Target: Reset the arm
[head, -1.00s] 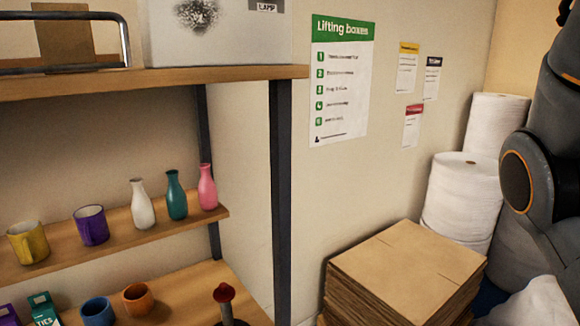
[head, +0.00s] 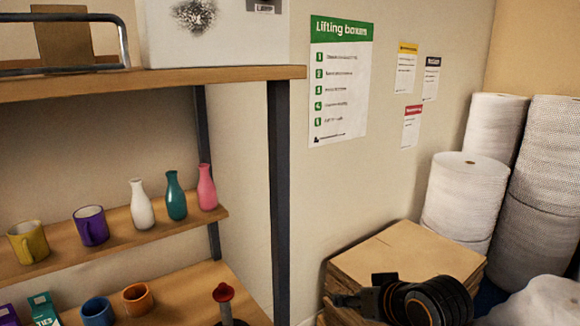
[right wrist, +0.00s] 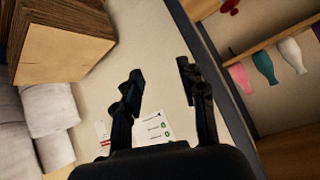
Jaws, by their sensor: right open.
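My right gripper (head: 358,291) shows dark and small in front of the cardboard stack at the lower right of the head view. In the right wrist view my right gripper (right wrist: 160,76) has its two black fingers spread apart, with nothing between them but the pale wall behind. My left gripper is in neither view.
The shelf unit (head: 279,190) on the left holds mugs, a white vase (head: 141,208), a teal vase (head: 176,198) and a pink vase (head: 207,190).

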